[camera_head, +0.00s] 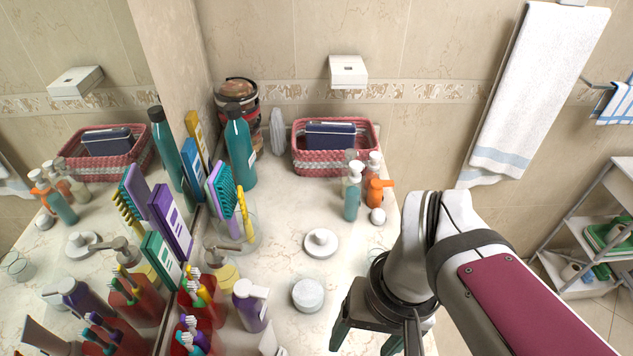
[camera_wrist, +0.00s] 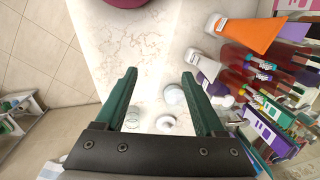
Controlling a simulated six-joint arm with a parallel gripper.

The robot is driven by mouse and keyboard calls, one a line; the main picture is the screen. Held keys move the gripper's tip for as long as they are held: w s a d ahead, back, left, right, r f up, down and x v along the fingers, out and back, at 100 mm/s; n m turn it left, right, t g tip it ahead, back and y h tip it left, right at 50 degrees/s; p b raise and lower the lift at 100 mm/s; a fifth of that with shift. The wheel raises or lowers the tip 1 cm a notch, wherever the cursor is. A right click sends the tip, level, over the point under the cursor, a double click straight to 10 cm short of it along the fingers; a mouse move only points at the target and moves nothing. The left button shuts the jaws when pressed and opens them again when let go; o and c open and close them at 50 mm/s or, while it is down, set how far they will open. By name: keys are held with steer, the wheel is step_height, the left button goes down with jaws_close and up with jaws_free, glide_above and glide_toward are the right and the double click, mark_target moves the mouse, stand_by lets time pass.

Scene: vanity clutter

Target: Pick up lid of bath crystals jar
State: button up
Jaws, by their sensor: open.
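A white round lid with a raised knob (camera_head: 321,242) lies on the marble counter. It also shows in the wrist view (camera_wrist: 165,124), low between my fingers. A short round pale jar (camera_head: 308,294) stands nearer the front, apart from the lid; it also shows in the wrist view (camera_wrist: 174,94). I cannot read a label to confirm it holds bath crystals. My gripper (camera_head: 366,338) is at the front right of the counter, to the right of the jar. In the wrist view my gripper (camera_wrist: 158,75) has its green fingers wide apart with nothing held, above the counter.
Pump bottles (camera_head: 353,190) and a woven basket (camera_head: 335,160) are behind the lid. Clear glasses (camera_wrist: 131,120) stand near my gripper. A mirror lines the left side.

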steer(key=w+r+n, duration=0.2)
steer(key=w+n, duration=0.9)
steer(key=w, duration=0.4)
steer(key=n+h, duration=0.2)
steer(key=n, duration=1.6)
glide_above(321, 233)
step_height(321, 233, down, 8)
step_height(321, 233, down, 16)
jaws_close()
